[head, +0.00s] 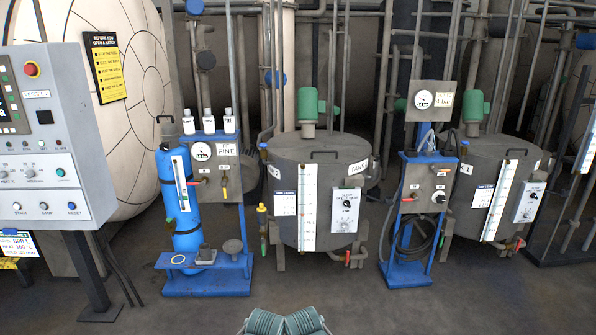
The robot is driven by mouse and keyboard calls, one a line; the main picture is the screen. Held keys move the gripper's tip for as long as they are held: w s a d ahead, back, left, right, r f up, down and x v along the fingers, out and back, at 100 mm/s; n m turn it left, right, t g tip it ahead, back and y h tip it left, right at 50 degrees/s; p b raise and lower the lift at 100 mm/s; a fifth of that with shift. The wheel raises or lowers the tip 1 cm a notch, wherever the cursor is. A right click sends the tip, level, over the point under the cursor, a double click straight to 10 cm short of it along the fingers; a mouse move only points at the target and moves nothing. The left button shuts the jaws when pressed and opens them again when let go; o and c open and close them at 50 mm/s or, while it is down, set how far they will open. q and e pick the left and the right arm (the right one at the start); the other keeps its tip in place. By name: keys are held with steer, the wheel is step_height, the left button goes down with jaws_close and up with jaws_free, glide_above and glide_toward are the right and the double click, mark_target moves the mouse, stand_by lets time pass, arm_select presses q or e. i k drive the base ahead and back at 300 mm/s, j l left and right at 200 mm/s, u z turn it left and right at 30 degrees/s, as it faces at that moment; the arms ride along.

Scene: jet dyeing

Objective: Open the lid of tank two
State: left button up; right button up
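Tank two (282,235) is the grey round tank in the middle of the head view, with "TANK" and "2" lettering around its upper wall. Its flat grey lid (300,148) lies closed on top. A dark bar handle (324,153) stands on the lid toward the front. A green motor (308,104) rises at the back of the top. A white level scale (308,208) and a control box with a black knob (346,210) are on its front. Neither of my grippers can be made out; only teal ribbed parts of mine show at the bottom edge.
A blue filter stand (207,282) is left of tank two, and a blue-based hose stand (409,272) is right. A similar tank (478,200) stands farther right. A grey control console (50,130) is at far left. The floor in front is clear.

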mark_target(340, 154)
steer(key=i+z, duration=0.2)
steer(key=i, duration=0.4)
steer(key=i+z, duration=0.2)
steer(key=i, duration=0.45)
steer(key=i+j+z, duration=0.2)
steer(key=i, duration=0.4)
steer(key=i+l, duration=0.1)
steer(key=i, duration=0.7)
steer(key=i+l, duration=0.15)
steer(key=i, duration=0.6)
steer(key=i+j+u, duration=0.05)
